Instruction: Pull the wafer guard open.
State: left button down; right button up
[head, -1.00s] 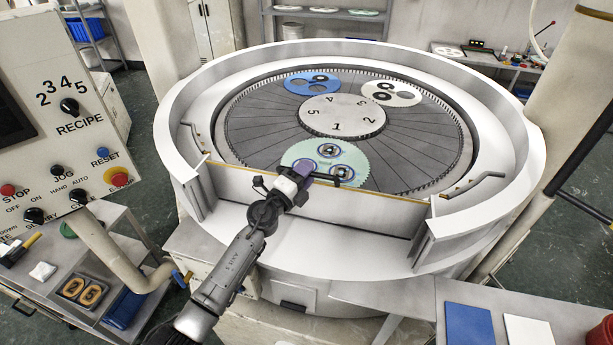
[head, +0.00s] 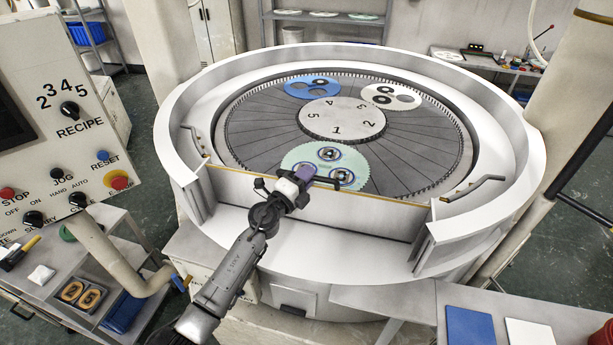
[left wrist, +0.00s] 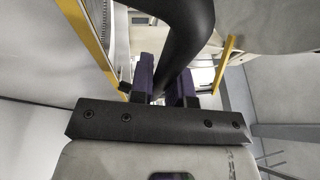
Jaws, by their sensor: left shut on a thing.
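The wafer guard (head: 385,214) is the pale front panel of the round machine, with a yellow top edge. It stands upright across the front opening between two end posts. Its dark bar handle (head: 346,179) is at the top edge, left of the middle. My left gripper (head: 309,173) has purple fingers and is shut on the handle. In the left wrist view the fingers (left wrist: 166,84) lie on either side of the dark curved handle bar (left wrist: 183,38). The contact itself is partly hidden. My right gripper is not in view.
Behind the guard, a mint carrier (head: 357,158) with round wafers lies on the grey plate (head: 420,150). A blue carrier (head: 312,80) and a white carrier (head: 406,98) lie farther back. The control panel (head: 60,120) stands left. The sill in front of the guard is clear.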

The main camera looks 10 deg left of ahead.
pick_arm(q)
jog(key=shift+f, duration=0.1)
jog(key=s+a+f+m+t+h+b, duration=0.1)
jog(key=s+b, duration=0.5)
jog(key=b, duration=0.7)
jog(key=s+a+f+m+t+h+b, duration=0.1)
jog(key=s+f+m+h+b, duration=0.3)
jog(key=b, duration=1)
jog(key=shift+s+t+h, duration=0.6)
jog(key=shift+s+h, duration=0.1)
jog(key=shift+s, duration=0.2)
